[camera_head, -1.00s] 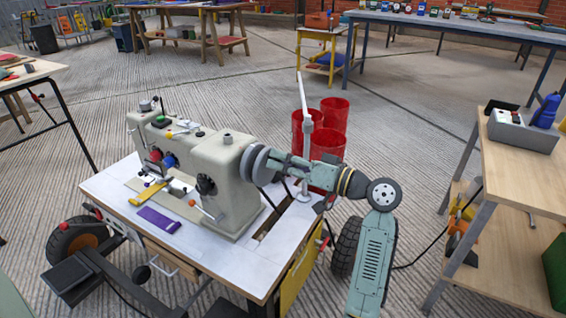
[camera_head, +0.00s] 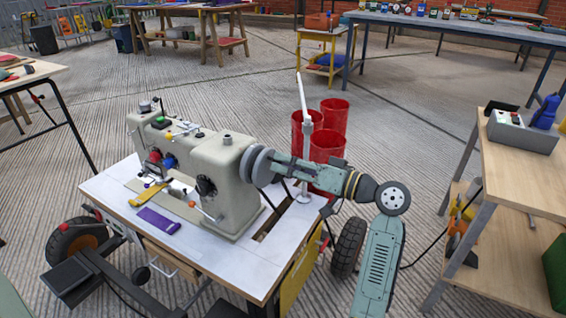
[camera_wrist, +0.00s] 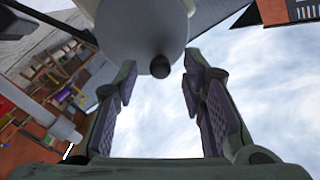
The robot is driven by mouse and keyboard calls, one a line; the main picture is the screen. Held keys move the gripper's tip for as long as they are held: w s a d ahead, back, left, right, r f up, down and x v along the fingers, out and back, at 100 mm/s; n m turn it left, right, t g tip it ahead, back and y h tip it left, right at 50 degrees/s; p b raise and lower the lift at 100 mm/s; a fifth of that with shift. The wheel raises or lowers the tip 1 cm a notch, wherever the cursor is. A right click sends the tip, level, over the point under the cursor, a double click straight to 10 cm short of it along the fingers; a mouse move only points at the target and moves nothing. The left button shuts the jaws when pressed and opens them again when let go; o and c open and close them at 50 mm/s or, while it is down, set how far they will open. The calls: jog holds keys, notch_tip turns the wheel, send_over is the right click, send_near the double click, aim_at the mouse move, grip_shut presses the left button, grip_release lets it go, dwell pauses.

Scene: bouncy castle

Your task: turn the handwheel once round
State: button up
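The beige sewing machine (camera_head: 225,160) stands on a white-topped bench. Its grey round handwheel (camera_head: 257,166) is at the machine's right end. My gripper (camera_head: 276,167) reaches it from the right, its fingers small and partly hidden against the wheel. In the wrist view the pale handwheel (camera_wrist: 135,35) fills the top middle, with a small dark knob (camera_wrist: 160,67) on its face. My gripper's two padded fingers (camera_wrist: 159,80) stand apart with the knob between their tips. A gap shows on both sides of the knob, and bright sky shows between the fingers.
A white upright post (camera_head: 305,125) stands on the bench (camera_head: 110,187) just behind my arm. Red bins (camera_head: 335,115) stand beyond it. A wooden workbench (camera_head: 530,175) is to the right. A purple strip (camera_head: 158,220) lies on the machine bench.

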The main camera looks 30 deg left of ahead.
jog(key=d, duration=1)
jog(key=shift+w+d, duration=0.15)
jog(key=shift+w, duration=0.1)
